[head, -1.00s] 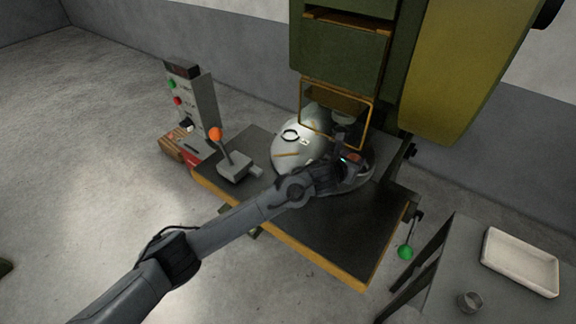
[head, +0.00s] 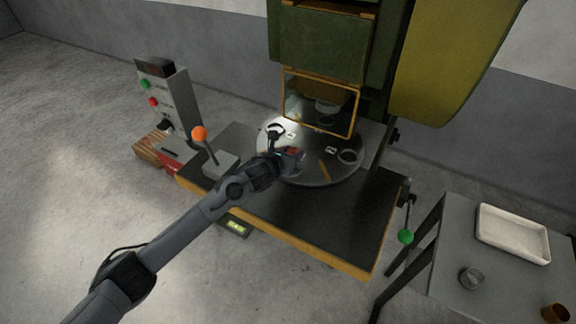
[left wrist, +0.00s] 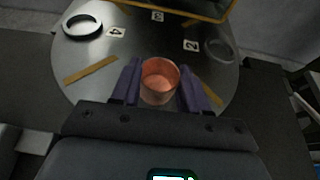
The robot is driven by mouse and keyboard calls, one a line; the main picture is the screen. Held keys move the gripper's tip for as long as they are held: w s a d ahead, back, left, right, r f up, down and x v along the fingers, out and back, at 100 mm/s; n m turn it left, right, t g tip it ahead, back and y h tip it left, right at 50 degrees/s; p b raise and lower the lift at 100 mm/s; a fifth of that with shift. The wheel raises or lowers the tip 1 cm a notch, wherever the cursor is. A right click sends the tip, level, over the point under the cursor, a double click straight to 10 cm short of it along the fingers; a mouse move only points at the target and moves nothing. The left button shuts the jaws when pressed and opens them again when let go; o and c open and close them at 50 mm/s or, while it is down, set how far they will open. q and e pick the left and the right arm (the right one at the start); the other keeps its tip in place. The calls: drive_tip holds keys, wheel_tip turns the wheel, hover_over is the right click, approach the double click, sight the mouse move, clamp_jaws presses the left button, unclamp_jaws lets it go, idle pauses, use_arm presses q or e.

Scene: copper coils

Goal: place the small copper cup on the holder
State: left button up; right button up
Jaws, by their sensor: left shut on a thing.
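A small copper cup (left wrist: 158,80) is held upright between the fingers of my left gripper (left wrist: 158,92) in the left wrist view. In the head view my left gripper (head: 280,160) and the cup (head: 293,156) are over the front left part of a round grey metal disc (head: 312,172). The disc bears number labels and ring-shaped holders. A bright ring (head: 275,130) is at its left and a greyer ring (head: 350,156) at its right. Both rings look empty. The gripper hides part of the disc. My right gripper is out of view.
A green press with a yellow-framed guard (head: 320,103) stands over the disc's back. An orange-knobbed lever (head: 199,133) and button box (head: 163,100) are at left. The right side table holds a white tray (head: 512,236), a grey cup (head: 471,278) and another copper cup (head: 556,313).

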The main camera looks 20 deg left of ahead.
use_arm(q)
drive_tip(key=shift+s+a+f, duration=0.2)
drive_tip(key=shift+a+f, duration=0.1)
drive_tip(key=shift+a, duration=0.15)
wheel_tip(320, 180, down, 3)
drive_tip(key=shift+f+b, duration=0.15)
drive_tip(key=shift+b, duration=0.65)
drive_tip(key=shift+f, duration=0.4)
drive_tip(key=shift+f, duration=0.1)
drive_tip(key=o, duration=1)
drive_tip(key=shift+o, duration=0.2)
